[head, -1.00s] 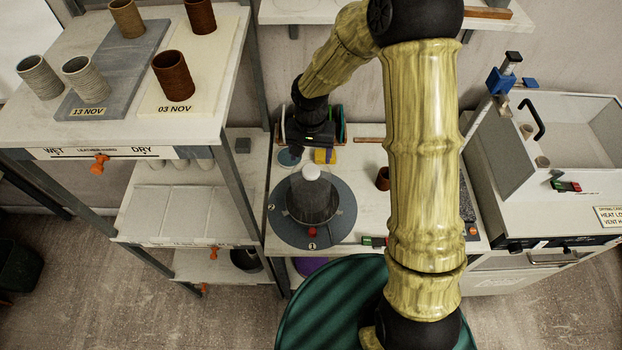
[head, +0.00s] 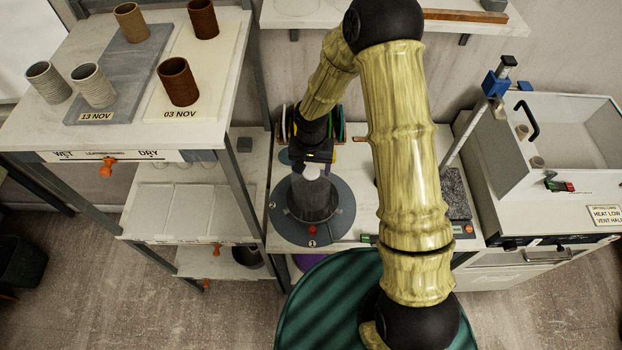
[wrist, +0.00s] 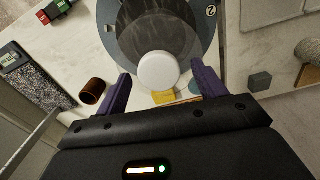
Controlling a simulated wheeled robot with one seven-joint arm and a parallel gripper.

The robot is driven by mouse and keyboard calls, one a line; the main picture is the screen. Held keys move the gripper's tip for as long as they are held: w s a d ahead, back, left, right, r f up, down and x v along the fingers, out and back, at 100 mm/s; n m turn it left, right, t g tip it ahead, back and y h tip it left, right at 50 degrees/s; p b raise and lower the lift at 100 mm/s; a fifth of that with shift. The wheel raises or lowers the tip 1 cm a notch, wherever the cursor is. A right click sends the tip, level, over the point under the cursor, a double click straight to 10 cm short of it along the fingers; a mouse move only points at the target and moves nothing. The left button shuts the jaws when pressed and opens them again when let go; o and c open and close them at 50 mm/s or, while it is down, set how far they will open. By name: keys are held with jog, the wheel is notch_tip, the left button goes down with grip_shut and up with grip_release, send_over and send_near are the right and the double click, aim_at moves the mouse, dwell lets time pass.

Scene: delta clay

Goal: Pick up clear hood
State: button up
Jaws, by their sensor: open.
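The clear hood (head: 313,199) is a see-through grey dome with a white round knob (head: 311,172) on top. It stands upright on a dark grey round board (head: 342,222) marked with numbers. In the wrist view the hood (wrist: 152,32) is at the top, and its white knob (wrist: 158,70) sits between the finger lines. My gripper (wrist: 162,82) is open, with one purple finger on each side of the knob. In the head view my gripper (head: 312,160) is over the hood, right by the knob. I cannot tell whether the fingers touch it.
A rack (head: 337,125) of coloured discs stands behind the hood. A small brown cup (wrist: 92,91) and a dark speckled slab (head: 455,193) lie to the side on the white bench. A shelf unit with several cups (head: 179,82) stands at left.

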dwell(0.4)
jog(key=c, duration=1.4)
jog(key=shift+w+r, duration=0.1)
jog(key=shift+r, duration=0.1)
notch_tip(320, 180, up, 10)
jog(key=b, duration=0.3)
jog(key=shift+f, duration=0.15)
